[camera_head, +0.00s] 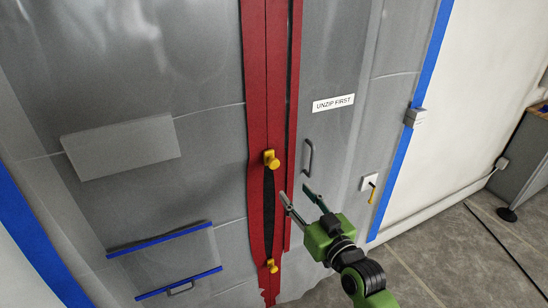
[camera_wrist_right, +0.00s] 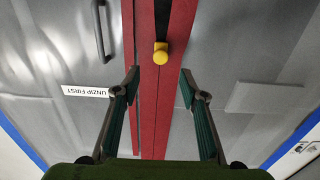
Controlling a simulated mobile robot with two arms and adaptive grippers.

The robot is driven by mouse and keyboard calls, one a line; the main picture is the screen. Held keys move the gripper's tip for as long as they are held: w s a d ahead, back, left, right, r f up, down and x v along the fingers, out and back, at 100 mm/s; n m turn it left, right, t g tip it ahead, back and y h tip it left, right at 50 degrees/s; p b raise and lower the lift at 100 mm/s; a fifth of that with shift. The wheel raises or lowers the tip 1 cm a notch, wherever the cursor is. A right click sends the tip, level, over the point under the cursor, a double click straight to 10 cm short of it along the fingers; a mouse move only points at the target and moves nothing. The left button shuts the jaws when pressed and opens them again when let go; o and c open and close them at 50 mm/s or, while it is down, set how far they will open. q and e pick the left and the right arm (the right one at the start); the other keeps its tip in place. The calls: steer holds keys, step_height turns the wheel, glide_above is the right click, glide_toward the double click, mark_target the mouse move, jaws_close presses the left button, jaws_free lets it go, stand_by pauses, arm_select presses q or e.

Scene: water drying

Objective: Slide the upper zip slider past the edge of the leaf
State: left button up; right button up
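The upper zip slider (camera_head: 271,160) is a yellow knob on the red zip strip (camera_head: 265,80). Just below it the zip is parted in a narrow dark gap (camera_head: 268,195), which ends at a lower yellow slider (camera_head: 271,266). My right gripper (camera_head: 294,192) is open and empty, below and to the right of the upper slider. In the right wrist view, which is turned upside down, the slider (camera_wrist_right: 160,52) lies beyond and between the spread fingers (camera_wrist_right: 158,82), apart from both. I cannot clearly tell the leaf's edge. My left gripper is not in view.
A grey handle (camera_head: 308,157) and an "UNZIP FIRST" label (camera_head: 333,103) are right of the zip. A grey panel (camera_head: 121,149) and a blue-edged flap (camera_head: 168,262) are on the left. A wall box with a yellow-handled part (camera_head: 369,184) is farther right.

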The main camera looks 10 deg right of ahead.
mark_target(275, 164)
steer(key=x, duration=0.4)
steer(key=r+p+x, duration=0.1)
steer(key=x, duration=0.8)
steer(key=shift+w+a+r+p, duration=0.25)
steer(key=shift+w+p, duration=0.1)
steer(key=shift+p, duration=0.05)
steer(key=shift+c, duration=0.3)
jaws_close()
